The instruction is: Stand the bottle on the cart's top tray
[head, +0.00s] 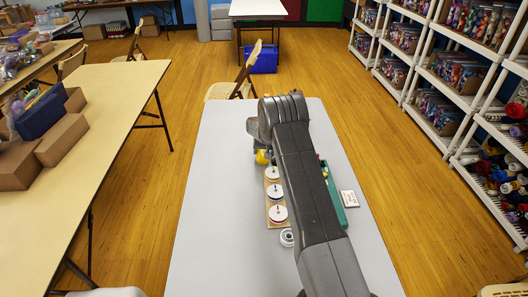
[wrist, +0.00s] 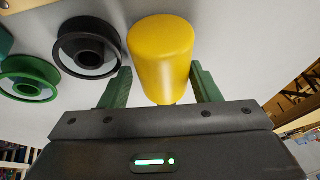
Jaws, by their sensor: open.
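A yellow, rounded cylinder (wrist: 160,52), which may be the bottle, stands out between the two green fingers of my gripper (wrist: 160,72) in the wrist view. The fingers are open, one on each side of it, and I cannot tell whether either touches it. In the head view a small part of the yellow thing (head: 262,157) shows at the left of my arm, over the grey-white table (head: 215,200). My arm hides most of my gripper there. I cannot make out a cart or its top tray in either view.
The wrist view shows a black ring (wrist: 88,45) and a green ring (wrist: 28,78) beside the cylinder. The table's left side is bare.

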